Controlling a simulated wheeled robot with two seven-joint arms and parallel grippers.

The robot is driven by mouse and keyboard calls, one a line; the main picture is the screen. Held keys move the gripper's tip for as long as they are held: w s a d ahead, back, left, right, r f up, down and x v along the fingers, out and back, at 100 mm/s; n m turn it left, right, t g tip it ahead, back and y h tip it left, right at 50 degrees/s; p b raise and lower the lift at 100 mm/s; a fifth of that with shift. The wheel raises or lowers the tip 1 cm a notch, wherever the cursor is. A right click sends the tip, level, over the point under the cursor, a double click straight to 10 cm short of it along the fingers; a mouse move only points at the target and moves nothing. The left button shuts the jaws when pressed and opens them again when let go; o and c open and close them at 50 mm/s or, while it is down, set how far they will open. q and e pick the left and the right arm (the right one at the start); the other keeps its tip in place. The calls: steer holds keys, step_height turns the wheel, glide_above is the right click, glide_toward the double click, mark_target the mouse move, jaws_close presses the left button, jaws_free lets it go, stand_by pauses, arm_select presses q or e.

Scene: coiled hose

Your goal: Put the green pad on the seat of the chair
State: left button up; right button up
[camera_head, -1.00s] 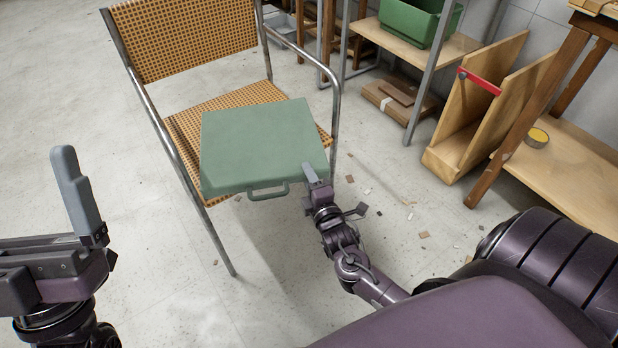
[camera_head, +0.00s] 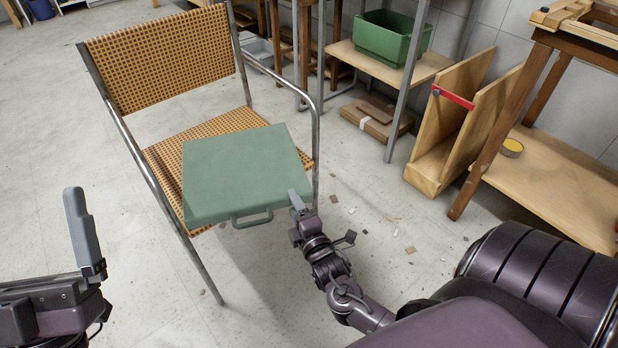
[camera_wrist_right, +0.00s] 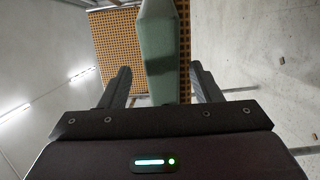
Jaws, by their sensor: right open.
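The green pad (camera_head: 245,172), a flat slab with a loop handle on its front edge, lies over the woven seat (camera_head: 165,155) of the metal-framed chair (camera_head: 165,60). Its front edge reaches past the seat's front. My right gripper (camera_head: 297,203) is at the pad's front right corner. In the right wrist view, the pad (camera_wrist_right: 160,55) shows edge-on between the open fingers, with a gap on each side. The woven backrest (camera_wrist_right: 112,45) shows behind it. My left gripper (camera_head: 85,232) is at the far left, away from the chair; only one finger shows clearly.
A wooden shelf (camera_head: 345,50) with a green bin (camera_head: 392,38) stands at the back. A wooden rack with a red bar (camera_head: 453,97) and a wooden table (camera_head: 560,170) stand at the right. Small scraps lie on the floor right of the chair. The left floor is clear.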

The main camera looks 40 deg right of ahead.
arm_select(q)
steer(key=w+d+f+g+y+p, duration=0.1)
steer(key=f+g, duration=0.3)
steer(key=f, duration=0.4)
steer(key=w+d+f+g+y+p, duration=0.1)
steer(key=w+f+g+y, duration=0.1)
steer(key=f, duration=0.7)
steer(key=g+y, duration=0.1)
steer(key=g, duration=0.1)
steer(key=shift+w+d+g, duration=0.35)
steer(key=shift+w+g, duration=0.05)
arm_select(e)
steer(key=v, duration=1)
